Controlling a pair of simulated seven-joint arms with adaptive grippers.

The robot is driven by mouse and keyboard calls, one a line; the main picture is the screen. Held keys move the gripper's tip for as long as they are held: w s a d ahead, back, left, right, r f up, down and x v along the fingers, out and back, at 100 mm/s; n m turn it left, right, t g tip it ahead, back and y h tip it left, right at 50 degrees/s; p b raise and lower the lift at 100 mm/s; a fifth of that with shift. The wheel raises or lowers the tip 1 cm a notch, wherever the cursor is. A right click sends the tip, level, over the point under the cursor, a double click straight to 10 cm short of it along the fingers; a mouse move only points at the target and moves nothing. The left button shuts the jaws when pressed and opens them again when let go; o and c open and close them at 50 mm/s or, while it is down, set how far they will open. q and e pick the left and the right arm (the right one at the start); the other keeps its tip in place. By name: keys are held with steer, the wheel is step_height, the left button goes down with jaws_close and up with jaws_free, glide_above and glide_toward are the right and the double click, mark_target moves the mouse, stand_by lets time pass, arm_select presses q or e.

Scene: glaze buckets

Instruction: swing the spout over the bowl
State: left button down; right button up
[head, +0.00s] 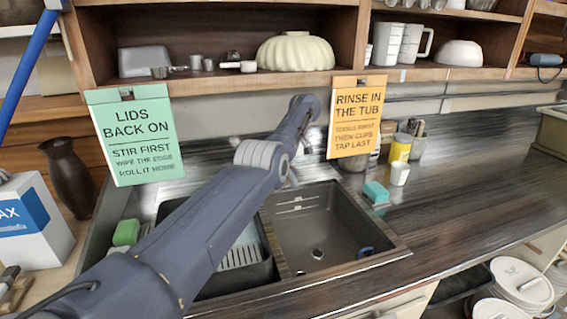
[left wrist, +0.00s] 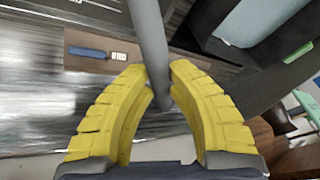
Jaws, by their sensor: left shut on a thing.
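My left gripper (left wrist: 160,72) has its yellow fingers closed around a grey tube, the spout (left wrist: 149,30), in the left wrist view. The spout runs from the top edge down between the fingers. In the head view my left arm reaches in from the lower left across the sink, and it hides the gripper and most or all of the spout. The right sink bowl (head: 345,215) is dark, open and has a drain in its floor. The left bowl (head: 215,285) is partly behind my arm and holds a slotted insert. My right gripper is not in view.
A green sign (head: 135,138) and an orange sign (head: 355,118) hang from the shelf near my arm. A teal sponge (head: 376,192), white cup (head: 399,173) and yellow can (head: 400,148) stand behind the right bowl. A dark vase (head: 70,178) stands left. The right counter is clear.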

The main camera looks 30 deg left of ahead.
arm_select(q)
steer(key=shift+w+a, duration=0.1)
stand_by(0.4)
steer(key=c, duration=1.3)
jaws_free()
steer(key=shift+o, duration=0.2)
